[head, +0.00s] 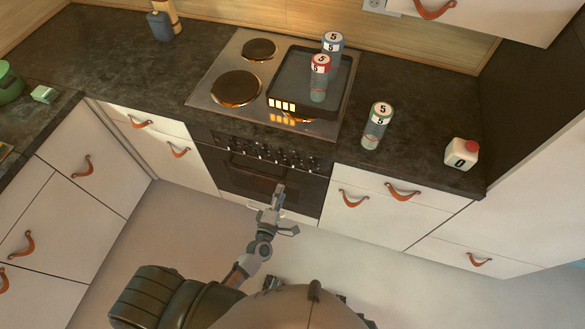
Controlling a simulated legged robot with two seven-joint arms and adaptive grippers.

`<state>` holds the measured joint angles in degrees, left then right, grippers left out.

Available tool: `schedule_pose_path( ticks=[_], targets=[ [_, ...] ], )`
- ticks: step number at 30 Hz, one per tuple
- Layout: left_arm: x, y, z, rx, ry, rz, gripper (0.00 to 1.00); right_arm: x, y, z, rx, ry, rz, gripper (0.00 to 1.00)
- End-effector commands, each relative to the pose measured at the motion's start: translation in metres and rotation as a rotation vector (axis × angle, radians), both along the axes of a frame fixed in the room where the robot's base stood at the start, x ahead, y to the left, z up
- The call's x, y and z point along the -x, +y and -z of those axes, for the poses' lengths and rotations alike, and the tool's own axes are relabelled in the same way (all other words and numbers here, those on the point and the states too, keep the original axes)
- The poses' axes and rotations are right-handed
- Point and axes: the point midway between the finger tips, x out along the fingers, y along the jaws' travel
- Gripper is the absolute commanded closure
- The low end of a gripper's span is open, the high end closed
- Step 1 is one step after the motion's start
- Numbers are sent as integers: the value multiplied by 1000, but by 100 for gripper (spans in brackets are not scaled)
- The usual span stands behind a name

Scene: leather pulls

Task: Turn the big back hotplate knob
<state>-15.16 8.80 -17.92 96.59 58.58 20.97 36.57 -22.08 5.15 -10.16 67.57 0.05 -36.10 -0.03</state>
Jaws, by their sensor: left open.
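The hotplate knobs (265,152) are a row of small dark knobs with pale marks on the black oven front, below the counter edge. They are too small to tell which one belongs to the big back hotplate. The cooktop (212,75) is a steel plate with a small round hotplate (260,50) and a larger one (237,88) on its left side. A dark square pan covers its right side. My left gripper (279,188) is open and empty, in front of the oven door, below the knobs and apart from them. My right gripper is not in view.
The square pan (345,103) holds a red-topped can (319,80) and a blue-topped can (332,45). Leather drawer pulls (352,199) stick out beside the oven.

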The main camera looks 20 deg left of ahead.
Motion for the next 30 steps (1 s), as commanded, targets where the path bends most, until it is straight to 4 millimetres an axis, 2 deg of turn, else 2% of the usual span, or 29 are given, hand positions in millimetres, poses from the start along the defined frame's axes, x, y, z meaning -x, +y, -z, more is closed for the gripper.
schedule_pose_path(
  ticks=[3,9,15,19,27,28,30],
  targets=[
    [-30,-7,-2,-5,-2,0,38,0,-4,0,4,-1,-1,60],
    [-75,-13,-1,-10,-1,2,38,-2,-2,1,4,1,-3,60],
    [-104,-9,0,-7,0,1,38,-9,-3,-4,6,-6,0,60],
    [-111,-6,0,-3,1,1,38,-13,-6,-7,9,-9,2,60],
    [-113,-9,0,-6,1,1,38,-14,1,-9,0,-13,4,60],
    [-113,-9,0,-7,1,1,40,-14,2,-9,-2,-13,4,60],
    [-113,-10,0,-7,1,1,57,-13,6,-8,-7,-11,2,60]
  ],
)
